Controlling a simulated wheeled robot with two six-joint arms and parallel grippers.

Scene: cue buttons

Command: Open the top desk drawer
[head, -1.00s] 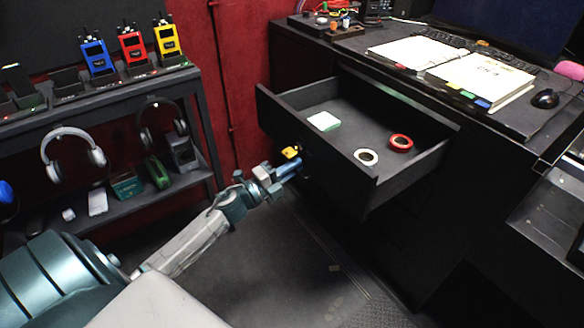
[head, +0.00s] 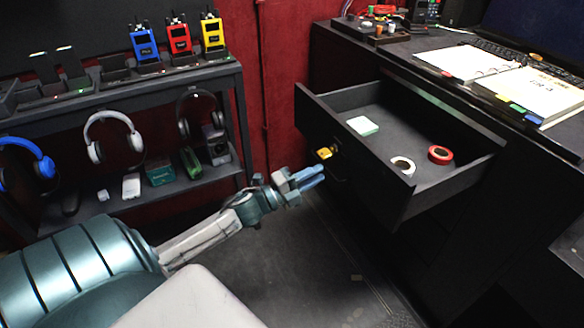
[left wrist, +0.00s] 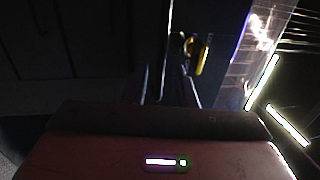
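The top desk drawer (head: 400,205) is pulled well out of the black desk. Its inside shows, with a pale green pad (head: 362,126), a white tape roll (head: 403,165) and a red tape roll (head: 440,154). A yellow tag (head: 325,153) hangs at the drawer's front face; a yellow piece (left wrist: 202,60) also shows in the dark left wrist view. My left gripper (head: 310,178) is just in front of and below that face, apart from it. Its two blue fingers show a narrow gap with nothing between them. My right gripper is out of view.
A black shelf (head: 120,80) at the left holds blue, red and yellow radios above headphones. An open binder (head: 535,92) lies on the desk top. Dark floor (head: 290,260) is free below the drawer.

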